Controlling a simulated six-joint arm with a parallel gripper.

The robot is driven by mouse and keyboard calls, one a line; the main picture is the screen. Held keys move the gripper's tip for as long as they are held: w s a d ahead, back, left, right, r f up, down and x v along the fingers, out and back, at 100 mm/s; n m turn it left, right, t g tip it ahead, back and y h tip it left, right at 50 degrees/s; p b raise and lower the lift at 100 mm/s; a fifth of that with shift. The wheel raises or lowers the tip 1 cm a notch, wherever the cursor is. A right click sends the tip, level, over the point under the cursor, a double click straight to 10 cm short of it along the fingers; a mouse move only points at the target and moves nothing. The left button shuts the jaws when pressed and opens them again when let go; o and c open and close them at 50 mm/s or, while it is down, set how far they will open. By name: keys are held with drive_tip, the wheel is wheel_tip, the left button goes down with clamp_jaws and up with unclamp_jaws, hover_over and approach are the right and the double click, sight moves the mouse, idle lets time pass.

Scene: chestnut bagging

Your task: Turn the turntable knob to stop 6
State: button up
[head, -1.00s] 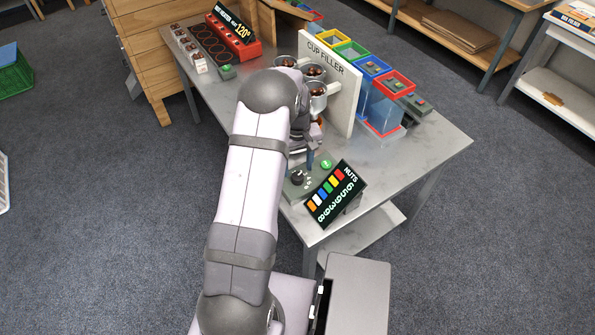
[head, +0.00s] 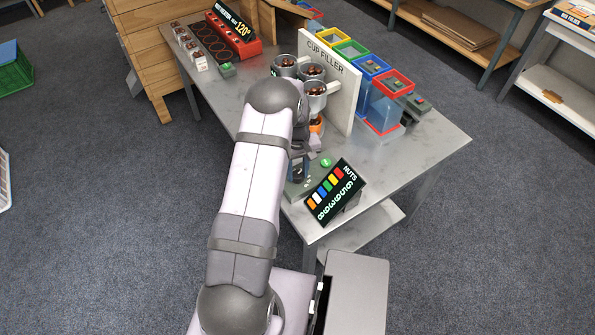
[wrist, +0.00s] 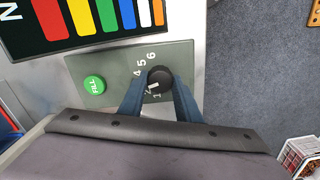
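The black turntable knob (wrist: 160,79) sits on a grey-green control panel (wrist: 188,58) in the wrist view. Its white mark points down-left, toward the low numbers near 1 and 2. The 4, 5 and 6 labels are readable at its upper left; 3 is hidden. My gripper (wrist: 159,82) is open, with its blue fingers on either side of the knob. A gap shows at the left finger; I cannot tell whether the right one touches. In the head view my gripper (head: 299,172) is over the panel and hides the knob.
A green FILL button (wrist: 94,85) is on the same panel, beside the knob. The tilted NUTS display (head: 335,191) stands close to my gripper. The cup filler (head: 335,80) stands behind it on the grey table (head: 400,160).

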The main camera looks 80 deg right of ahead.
drive_tip(key=shift+m, duration=0.3)
drive_tip(key=m+b, duration=0.2)
drive_tip(key=m, duration=0.1)
drive_tip(key=shift+f+m, duration=0.1)
drive_tip(key=shift+m, duration=0.2)
drive_tip(key=m+b, duration=0.2)
drive_tip(key=m, duration=0.2)
drive_tip(key=m+b, duration=0.1)
drive_tip(key=m, duration=0.4)
drive_tip(key=shift+m+b, duration=0.5)
drive_tip(key=shift+m, duration=1.8)
drive_tip(key=o, duration=1.1)
drive_tip(key=shift+c, duration=0.2)
